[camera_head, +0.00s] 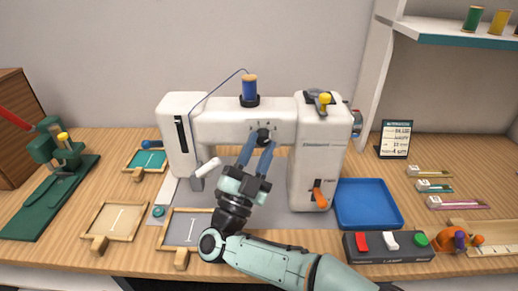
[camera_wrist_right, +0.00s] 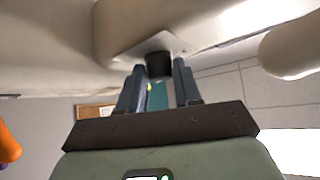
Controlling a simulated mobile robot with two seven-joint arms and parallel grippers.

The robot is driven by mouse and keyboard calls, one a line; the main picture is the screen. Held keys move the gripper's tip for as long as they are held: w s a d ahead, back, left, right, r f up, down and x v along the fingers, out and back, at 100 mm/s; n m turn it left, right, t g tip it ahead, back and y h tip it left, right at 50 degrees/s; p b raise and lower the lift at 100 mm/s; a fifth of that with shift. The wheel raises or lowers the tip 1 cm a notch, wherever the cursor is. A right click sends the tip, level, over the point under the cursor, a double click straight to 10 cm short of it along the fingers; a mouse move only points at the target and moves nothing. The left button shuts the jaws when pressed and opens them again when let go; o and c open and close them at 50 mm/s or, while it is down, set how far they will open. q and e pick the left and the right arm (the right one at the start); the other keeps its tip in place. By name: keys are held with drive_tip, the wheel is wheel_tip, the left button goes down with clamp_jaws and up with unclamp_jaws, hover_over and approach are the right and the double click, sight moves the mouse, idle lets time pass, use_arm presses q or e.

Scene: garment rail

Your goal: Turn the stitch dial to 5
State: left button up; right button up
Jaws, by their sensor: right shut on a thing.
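The stitch dial (camera_head: 263,134) is a dark knob on the front of the white sewing machine's arm (camera_head: 222,128), below the blue thread spool. My right gripper (camera_head: 260,145) reaches up to it from below, its two blue-grey fingers shut on the dial. In the right wrist view the dark dial (camera_wrist_right: 159,64) sits between the fingertips (camera_wrist_right: 159,72), under the white housing. Small marks lie around the dial, but the fingers partly cover it and I cannot read its number. My left gripper is not in view.
A blue tray (camera_head: 368,205) and a switch box (camera_head: 388,246) stand to the right. Hoop frames (camera_head: 115,221) lie at the left. An orange lever (camera_head: 319,196) is on the machine's column. A white lever (camera_head: 207,167) hangs left of my fingers.

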drive_tip(key=shift+r, duration=0.1)
drive_tip(key=o, duration=1)
drive_tip(key=shift+o, duration=0.2)
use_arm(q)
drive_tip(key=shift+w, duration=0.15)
use_arm(e)
drive_tip(key=v, duration=1.3)
drive_tip(key=shift+s, duration=0.1)
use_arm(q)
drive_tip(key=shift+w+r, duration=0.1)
